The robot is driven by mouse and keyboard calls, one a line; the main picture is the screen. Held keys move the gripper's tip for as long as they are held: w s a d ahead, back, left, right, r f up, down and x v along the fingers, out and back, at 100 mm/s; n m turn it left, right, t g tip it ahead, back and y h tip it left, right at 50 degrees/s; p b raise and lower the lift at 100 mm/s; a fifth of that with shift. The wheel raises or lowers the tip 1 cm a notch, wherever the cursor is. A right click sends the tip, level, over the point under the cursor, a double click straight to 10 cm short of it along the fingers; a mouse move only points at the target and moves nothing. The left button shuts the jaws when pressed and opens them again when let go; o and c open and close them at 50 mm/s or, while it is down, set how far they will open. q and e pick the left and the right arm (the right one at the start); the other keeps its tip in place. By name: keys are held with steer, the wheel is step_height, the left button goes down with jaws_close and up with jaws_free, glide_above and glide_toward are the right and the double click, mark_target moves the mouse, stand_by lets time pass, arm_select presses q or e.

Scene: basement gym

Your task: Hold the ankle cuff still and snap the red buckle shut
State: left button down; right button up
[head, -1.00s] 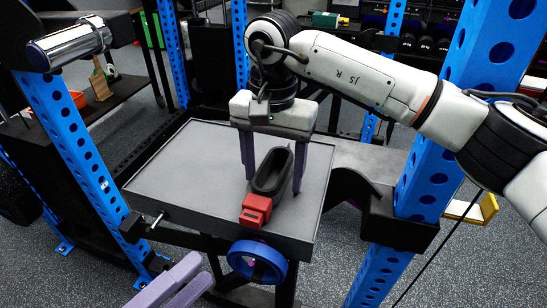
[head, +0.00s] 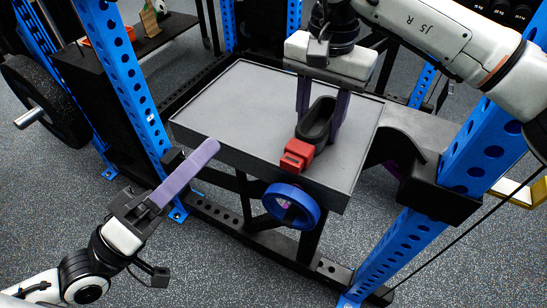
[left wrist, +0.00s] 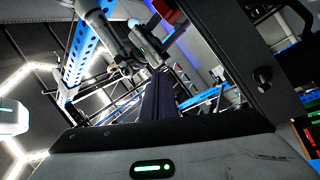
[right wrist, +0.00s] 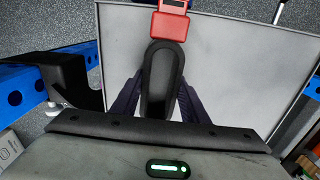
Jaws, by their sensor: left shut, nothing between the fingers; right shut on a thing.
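The black ankle cuff (head: 318,118) is an oval loop lying on the grey tabletop, its red buckle (head: 297,156) pointing toward the table's front edge. The buckle shows as two red blocks in line in the right wrist view (right wrist: 170,26); I cannot tell whether they are latched. My right gripper (head: 318,124) is shut on the cuff, one finger on each side, also in the right wrist view (right wrist: 160,100). My left gripper (head: 212,146) is shut and empty, its purple fingers together, left of the buckle and apart from it. A red piece shows at the top of the left wrist view.
The grey tabletop (head: 235,105) has a raised rim and is bare left of the cuff. A blue ring (head: 291,206) sits below its front edge. Blue rack posts (head: 130,95) stand at left and right (head: 440,205). A weight plate (head: 45,100) is at far left.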

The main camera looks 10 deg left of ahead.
mark_target(294, 161)
arm_select(q)
step_height(294, 161, up, 5)
steer(key=m+g+h, duration=0.5)
steer(key=m+h, duration=0.3)
steer(key=m, duration=1)
step_height(294, 161, down, 9)
steer(key=a+m+g+y, duration=0.2)
steer(key=m+g, duration=1.2)
steer(key=m, duration=0.8)
steer(key=shift+a+f+y, duration=0.15)
steer(key=shift+y, duration=0.65)
steer(key=shift+w, duration=0.1)
steer(key=shift+w+d, duration=0.45)
steer(key=shift+d, duration=1.45)
steer(key=shift+w+d, duration=0.45)
steer(key=shift+d, duration=1.4)
steer(key=shift+w+d, duration=0.45)
steer(key=shift+d, duration=1.45)
